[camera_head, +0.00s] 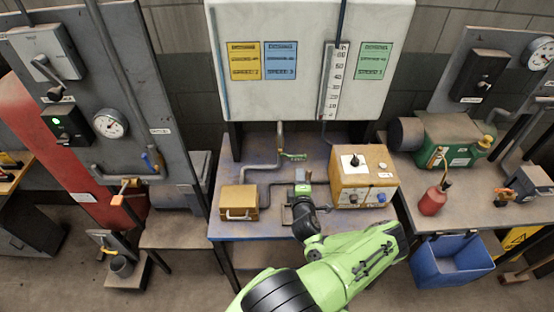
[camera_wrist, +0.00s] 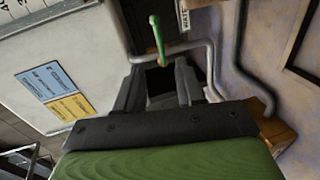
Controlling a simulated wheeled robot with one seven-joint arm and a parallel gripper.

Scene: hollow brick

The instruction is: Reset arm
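My green arm reaches up from the bottom of the head view over the workbench, and my gripper (camera_head: 302,192) is above the middle of the bench. In the wrist view the two dark fingers of my gripper (camera_wrist: 160,88) stand apart, with a dark gap and no held object visible between them. A green-handled valve lever (camera_head: 293,156) on a grey pipe is just behind my gripper. The lever also shows in the wrist view (camera_wrist: 157,38), beyond the fingertips and apparently apart from them.
A tan case (camera_head: 239,202) sits left of my gripper, and a tan control box (camera_head: 362,180) stands close on its right. A white panel (camera_head: 300,100) rises behind the workbench (camera_head: 228,231). A blue bin (camera_head: 452,262) is at the lower right. Bench space in front of the tan case is clear.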

